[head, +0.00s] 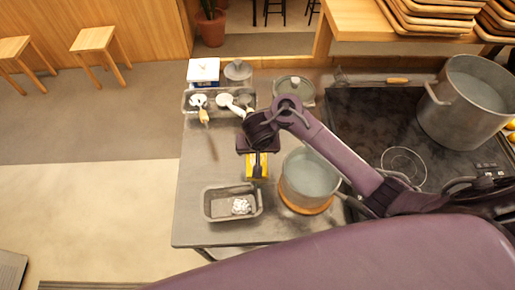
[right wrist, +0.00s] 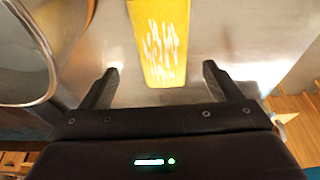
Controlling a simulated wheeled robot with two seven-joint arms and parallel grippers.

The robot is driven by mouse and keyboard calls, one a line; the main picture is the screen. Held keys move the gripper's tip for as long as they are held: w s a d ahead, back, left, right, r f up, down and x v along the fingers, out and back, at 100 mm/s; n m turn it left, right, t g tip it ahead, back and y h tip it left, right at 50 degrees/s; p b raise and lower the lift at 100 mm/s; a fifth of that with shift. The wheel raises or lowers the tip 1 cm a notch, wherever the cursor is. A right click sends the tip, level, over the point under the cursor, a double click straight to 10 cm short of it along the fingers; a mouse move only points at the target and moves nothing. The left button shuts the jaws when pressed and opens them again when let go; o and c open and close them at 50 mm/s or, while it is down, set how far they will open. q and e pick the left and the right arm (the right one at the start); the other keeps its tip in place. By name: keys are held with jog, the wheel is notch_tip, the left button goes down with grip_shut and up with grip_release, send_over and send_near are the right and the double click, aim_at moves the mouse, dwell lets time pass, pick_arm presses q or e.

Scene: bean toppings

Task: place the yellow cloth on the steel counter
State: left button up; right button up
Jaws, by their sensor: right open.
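The yellow cloth (head: 249,172) shows below my right gripper in the head view, over the steel counter (head: 205,165), between the grey tray and the pot. My gripper hides part of it. In the right wrist view the cloth (right wrist: 160,40) is a flat yellow strip with pale streaks, running beyond the fingertips against the grey steel surface. My right gripper (right wrist: 160,76) is open, its fingers on either side of the strip's line and apart from it. It also shows in the head view (head: 257,165). My left gripper is not in view.
A pot (head: 310,175) on a wooden board stands just right of the cloth. A grey tray (head: 216,210) with a whitish lump is at the front left. A utensil tray (head: 190,104) lies behind. A large pot (head: 468,105) stands far right. The counter's left strip is fairly clear.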

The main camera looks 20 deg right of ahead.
pick_arm(q)
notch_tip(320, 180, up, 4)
jog(key=p, duration=0.3)
pick_arm(e)
jog(key=v, duration=0.5)
jog(key=shift+s+r, duration=0.1)
jog(key=shift+r, duration=0.1)
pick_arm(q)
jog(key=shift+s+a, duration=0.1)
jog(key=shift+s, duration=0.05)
pick_arm(e)
jog(key=shift+f, duration=0.1)
